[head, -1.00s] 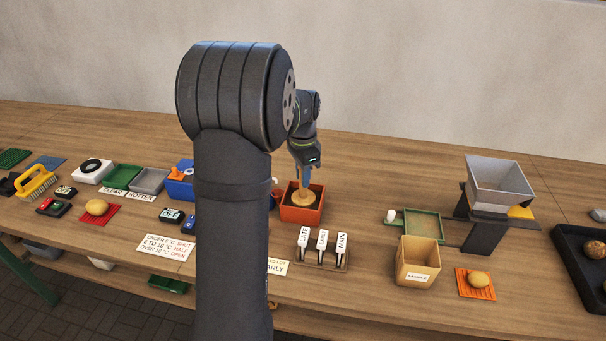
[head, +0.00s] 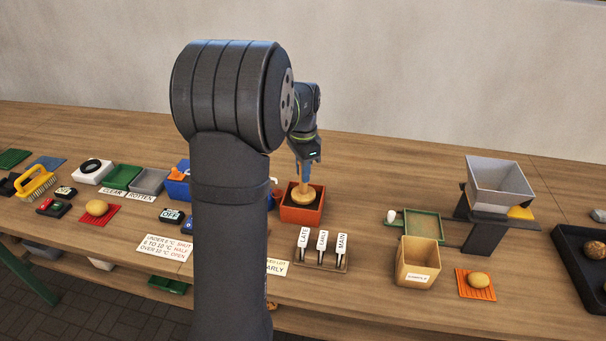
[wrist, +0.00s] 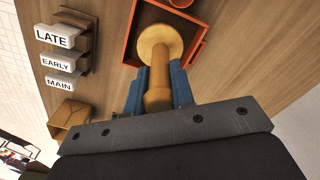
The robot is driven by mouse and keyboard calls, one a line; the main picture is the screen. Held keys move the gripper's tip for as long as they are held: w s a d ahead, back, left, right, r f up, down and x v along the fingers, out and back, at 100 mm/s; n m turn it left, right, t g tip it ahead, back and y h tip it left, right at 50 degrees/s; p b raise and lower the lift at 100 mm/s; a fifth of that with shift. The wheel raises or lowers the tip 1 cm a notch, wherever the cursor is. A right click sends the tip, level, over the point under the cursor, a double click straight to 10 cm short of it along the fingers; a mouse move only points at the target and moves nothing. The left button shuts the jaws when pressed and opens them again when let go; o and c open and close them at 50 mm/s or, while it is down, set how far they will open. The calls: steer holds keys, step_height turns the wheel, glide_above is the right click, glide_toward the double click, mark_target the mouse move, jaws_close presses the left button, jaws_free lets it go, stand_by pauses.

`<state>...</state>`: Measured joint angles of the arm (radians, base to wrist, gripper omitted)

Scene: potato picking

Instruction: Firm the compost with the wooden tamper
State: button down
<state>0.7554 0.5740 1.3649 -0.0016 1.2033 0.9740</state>
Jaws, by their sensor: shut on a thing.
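My gripper (head: 304,174) points down with its blue fingers shut on the wooden tamper (head: 302,194), a pale handle with a round disc. In the wrist view, my gripper (wrist: 158,88) has its fingers on either side of the handle, and the disc of the tamper (wrist: 160,44) faces away from me. The tamper is over the orange-red box (head: 302,215), whose rim also shows in the wrist view (wrist: 129,40). Dark compost (head: 318,190) shows beside the disc. I cannot tell whether the disc touches it.
A rack with LATE, EARLY and MAIN labels (head: 320,262) stands in front of the box. A tan sample box (head: 417,264), a green-framed tray (head: 423,225) and a grey hopper (head: 498,183) are to the right. A blue container (head: 177,190) is to the left.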

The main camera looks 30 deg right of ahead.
steer(key=shift+r, duration=2.55)
